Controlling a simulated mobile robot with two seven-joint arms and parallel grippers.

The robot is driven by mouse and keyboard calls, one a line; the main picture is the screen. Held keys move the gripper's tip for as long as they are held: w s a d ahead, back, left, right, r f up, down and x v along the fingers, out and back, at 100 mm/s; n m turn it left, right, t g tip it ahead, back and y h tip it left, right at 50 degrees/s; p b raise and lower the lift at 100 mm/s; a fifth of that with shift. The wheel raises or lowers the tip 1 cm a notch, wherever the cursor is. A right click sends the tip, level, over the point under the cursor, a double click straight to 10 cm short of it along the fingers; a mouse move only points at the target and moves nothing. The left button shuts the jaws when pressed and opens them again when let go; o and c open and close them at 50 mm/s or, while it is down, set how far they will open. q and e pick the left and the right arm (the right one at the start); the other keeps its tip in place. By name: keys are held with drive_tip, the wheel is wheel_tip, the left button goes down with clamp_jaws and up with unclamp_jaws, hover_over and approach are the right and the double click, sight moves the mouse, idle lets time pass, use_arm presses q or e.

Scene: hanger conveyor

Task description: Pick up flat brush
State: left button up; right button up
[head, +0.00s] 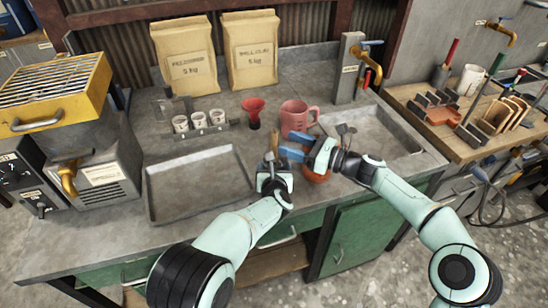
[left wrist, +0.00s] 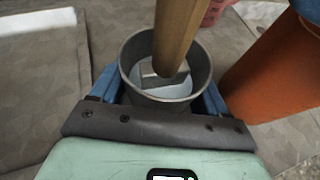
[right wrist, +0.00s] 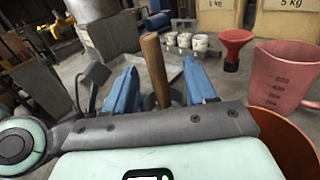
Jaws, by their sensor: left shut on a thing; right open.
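A light wooden handle (head: 275,138), which I take to be the flat brush, stands up out of a grey metal cup (left wrist: 193,92). My right gripper (head: 290,153) is open beside the cup's top. In the right wrist view the wooden handle (right wrist: 155,68) stands between the two blue fingers, with gaps on both sides. The handle also shows in the left wrist view (left wrist: 179,35).
A terracotta pot (head: 317,177) is close under my right gripper. A pink measuring jug (head: 296,119) and a red funnel (head: 254,112) stand behind. An empty metal tray (head: 199,186) lies left, and a shallow sink (head: 382,133) is right.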

drive_tip(key=x, duration=0.7)
drive_tip(key=shift+s+a, duration=0.25)
drive_tip(key=shift+a, duration=0.15)
drive_tip(key=shift+f, duration=0.15)
clamp_jaws()
